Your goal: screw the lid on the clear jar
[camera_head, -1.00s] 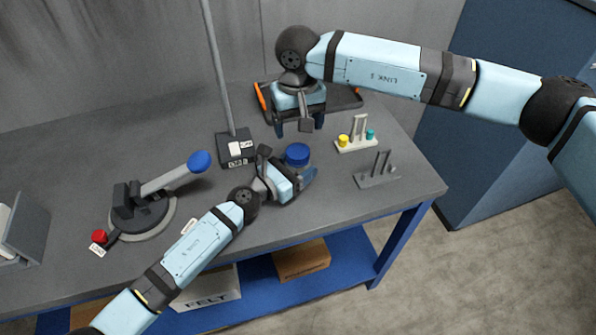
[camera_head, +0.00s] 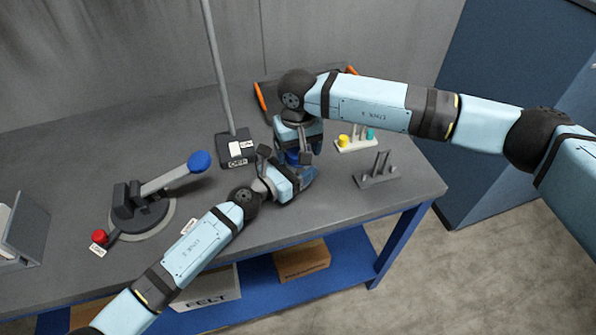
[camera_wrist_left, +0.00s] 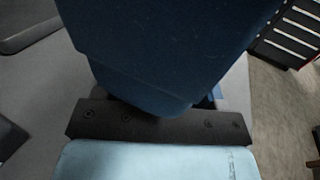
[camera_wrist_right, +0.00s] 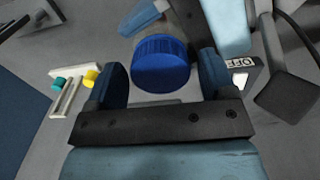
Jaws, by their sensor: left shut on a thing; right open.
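The blue lid (camera_wrist_right: 161,64) shows in the right wrist view, between the two open fingers of my right gripper (camera_wrist_right: 163,80), with gaps on both sides. In the head view the lid (camera_head: 292,158) is partly covered by my right gripper (camera_head: 296,152), which is right above it.
A white rack (camera_head: 356,145) with yellow and teal pieces and a grey rack (camera_head: 376,175) stand to the right. A lamp base (camera_head: 236,150) stands close on the left. A lever device (camera_head: 140,210) with a blue knob stands further left. A dark tray (camera_head: 268,100) lies behind.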

